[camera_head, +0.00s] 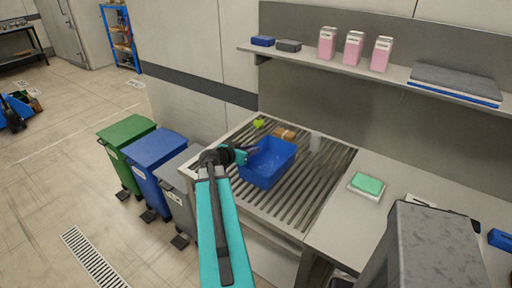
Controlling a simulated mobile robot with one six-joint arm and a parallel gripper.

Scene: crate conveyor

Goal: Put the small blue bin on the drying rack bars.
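The small blue bin (268,172) is an open, empty-looking box in the middle of the picture. It is over the drying rack bars (305,192), towards their left side. I cannot tell whether its base rests on the bars or hangs just above them. My gripper (250,149) is at the bin's upper left corner, with its dark fingertips at the rim. The fingers are too small and overlapped to show whether they are closed on the wall. My teal arm comes up from the bottom of the picture.
A green item (259,123), an orange-brown item (284,133) and a clear cup (315,142) stand at the rack's back. A shelf (340,68) runs above. Three pedal bins, including a grey one (178,177), stand left.

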